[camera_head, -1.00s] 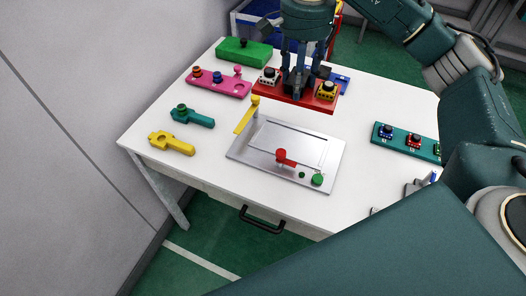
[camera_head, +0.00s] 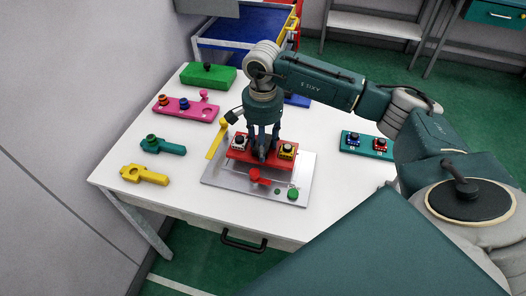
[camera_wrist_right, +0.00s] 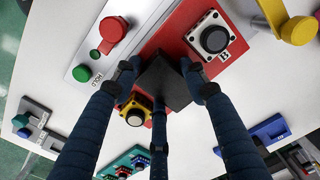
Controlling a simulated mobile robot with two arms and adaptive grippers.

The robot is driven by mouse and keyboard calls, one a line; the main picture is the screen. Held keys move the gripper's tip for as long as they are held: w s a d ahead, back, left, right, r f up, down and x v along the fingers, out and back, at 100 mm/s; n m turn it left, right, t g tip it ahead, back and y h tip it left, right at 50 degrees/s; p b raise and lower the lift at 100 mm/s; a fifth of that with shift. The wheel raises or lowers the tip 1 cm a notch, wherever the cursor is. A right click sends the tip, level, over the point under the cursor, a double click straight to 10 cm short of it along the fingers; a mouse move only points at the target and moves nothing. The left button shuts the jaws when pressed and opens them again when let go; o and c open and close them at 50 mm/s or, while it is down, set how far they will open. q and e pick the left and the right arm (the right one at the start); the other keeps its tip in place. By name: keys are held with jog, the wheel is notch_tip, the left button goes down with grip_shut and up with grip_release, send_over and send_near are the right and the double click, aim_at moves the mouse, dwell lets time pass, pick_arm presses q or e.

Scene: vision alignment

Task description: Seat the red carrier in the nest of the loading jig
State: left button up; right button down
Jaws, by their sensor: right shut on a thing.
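The red carrier (camera_head: 239,156) bears a white-bodied and a yellow-bodied block with black tops. It shows close up in the wrist view (camera_wrist_right: 174,40). My right gripper (camera_head: 263,154) is shut on the dark post in the carrier's middle; its fingers also show in the wrist view (camera_wrist_right: 163,82). The carrier is over the silver loading jig (camera_head: 219,181) and covers most of its recessed nest. I cannot tell whether it hovers or touches. The jig has a yellow lever (camera_head: 216,143), a red clamp (camera_head: 258,176) and a green knob (camera_head: 293,193). My left gripper is out of view.
A pink plate (camera_head: 184,110) with knobs, a green box (camera_head: 208,75), a teal handled piece (camera_head: 164,147) and a yellow one (camera_head: 145,176) lie left and behind. A teal rack (camera_head: 366,151) stands right. Table is clear between rack and jig.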

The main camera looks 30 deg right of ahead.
notch_tip(320, 180, down, 3)
jog(key=shift+f+p, duration=0.2)
jog(key=shift+p, duration=0.15)
jog(key=shift+f, duration=0.3)
jog(key=c, duration=1)
grip_release()
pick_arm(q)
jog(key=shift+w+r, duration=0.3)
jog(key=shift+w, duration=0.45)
pick_arm(e)
jog(key=shift+r, duration=0.5)
pick_arm(q)
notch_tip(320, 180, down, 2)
jog(key=b, duration=0.2)
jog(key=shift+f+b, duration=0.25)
jog(key=shift+b, duration=0.15)
pick_arm(e)
notch_tip(320, 180, up, 11)
jog(key=shift+r, duration=0.15)
jog(key=shift+s+a, duration=0.1)
